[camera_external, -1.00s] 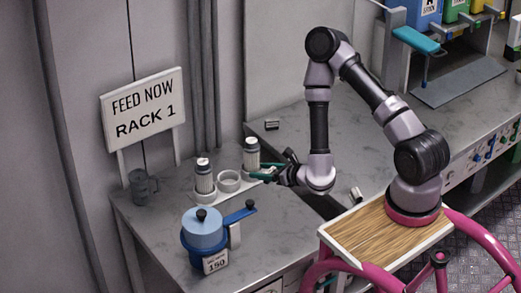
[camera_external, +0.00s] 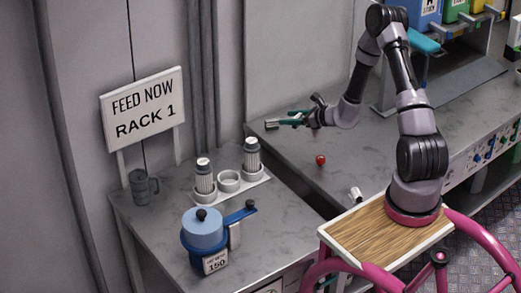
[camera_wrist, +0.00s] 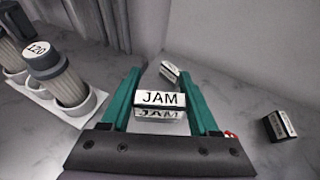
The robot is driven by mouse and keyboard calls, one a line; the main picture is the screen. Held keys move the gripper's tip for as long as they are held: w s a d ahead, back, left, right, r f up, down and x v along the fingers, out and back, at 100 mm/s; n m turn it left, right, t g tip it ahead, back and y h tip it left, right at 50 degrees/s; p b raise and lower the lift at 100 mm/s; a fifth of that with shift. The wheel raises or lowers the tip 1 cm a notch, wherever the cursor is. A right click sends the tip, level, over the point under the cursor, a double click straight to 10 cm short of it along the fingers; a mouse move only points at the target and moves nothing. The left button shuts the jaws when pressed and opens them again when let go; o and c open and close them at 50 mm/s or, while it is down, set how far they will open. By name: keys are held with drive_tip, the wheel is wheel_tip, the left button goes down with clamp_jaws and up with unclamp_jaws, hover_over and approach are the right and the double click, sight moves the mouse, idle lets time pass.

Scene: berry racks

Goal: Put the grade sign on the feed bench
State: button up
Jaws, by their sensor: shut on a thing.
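A small white-faced sign reading JAM (camera_wrist: 160,98) is between the two green fingers of my gripper (camera_wrist: 161,72), which is shut on it, in the wrist view. In the external view my gripper (camera_external: 272,124) is over the left end of the rear bench (camera_external: 400,135), pointing left; the held sign is hard to make out there. A second small sign (camera_wrist: 169,71) is just beyond the fingertips in the wrist view, its wording unreadable. The front-left bench (camera_external: 150,215) stands by the FEED NOW RACK 1 board (camera_external: 144,108).
On the front-left bench are a tray (camera_external: 258,182) with two grey jars and an empty ring, a blue pot (camera_external: 204,235) with a 150 label, and a grey mug (camera_external: 142,187). Another small block (camera_wrist: 280,126) lies right. A red ball (camera_external: 320,160) sits on the rear bench.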

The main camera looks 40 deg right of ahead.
sight(288, 141)
wheel_tip(288, 141, down, 8)
drive_tip(key=shift+r, duration=0.2)
idle(0.3)
drive_tip(key=o, duration=1.3)
drive_tip(key=shift+f, duration=0.15)
